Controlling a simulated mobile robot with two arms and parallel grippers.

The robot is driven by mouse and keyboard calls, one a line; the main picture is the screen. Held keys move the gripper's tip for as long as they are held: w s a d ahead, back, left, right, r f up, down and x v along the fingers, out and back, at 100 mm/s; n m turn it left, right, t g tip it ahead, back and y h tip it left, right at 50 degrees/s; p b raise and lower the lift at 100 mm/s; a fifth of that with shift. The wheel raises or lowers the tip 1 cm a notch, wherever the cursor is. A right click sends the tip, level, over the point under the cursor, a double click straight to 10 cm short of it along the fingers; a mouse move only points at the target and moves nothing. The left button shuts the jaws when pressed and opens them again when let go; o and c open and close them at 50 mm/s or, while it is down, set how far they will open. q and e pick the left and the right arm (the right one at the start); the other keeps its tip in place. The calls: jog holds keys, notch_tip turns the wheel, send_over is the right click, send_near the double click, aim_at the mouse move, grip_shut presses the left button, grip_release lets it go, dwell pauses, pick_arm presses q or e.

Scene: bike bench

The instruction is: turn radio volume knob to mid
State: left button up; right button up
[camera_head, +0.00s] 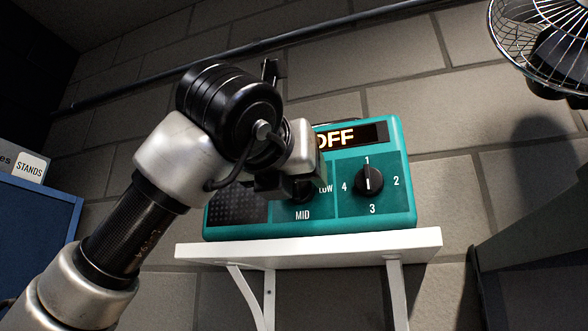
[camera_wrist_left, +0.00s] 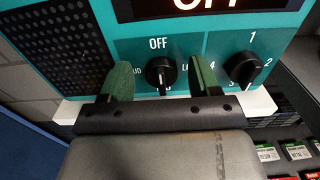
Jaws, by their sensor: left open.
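The teal radio (camera_head: 410,190) stands on a white wall shelf. Its lit display (camera_head: 350,137) reads OFF, partly covered by my left arm. The black volume knob (camera_wrist_left: 161,73) has OFF above it, with partly hidden labels to its left and right; a white mark shows on its lower part. In the head view, the knob (camera_head: 306,192) is mostly hidden, with MID below and LOW at its right. My left gripper (camera_head: 285,186) is in front of it. In the wrist view, the left gripper's (camera_wrist_left: 160,66) green fingers are open, one on each side of the knob, with visible gaps.
A second black knob (camera_head: 369,180), numbered 1 to 4, sits close to the right of the volume knob. The white shelf (camera_head: 310,251) runs under the radio. A wire fan (camera_head: 545,45) is at upper right, and a blue cabinet (camera_head: 40,235) at left.

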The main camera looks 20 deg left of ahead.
pick_arm(q)
jog(key=shift+w, duration=0.1)
jog(key=shift+c, duration=1.4)
jog(key=c, duration=0.6)
pick_arm(e)
jog(key=shift+s+d, duration=0.1)
jog(key=shift+s, duration=0.65)
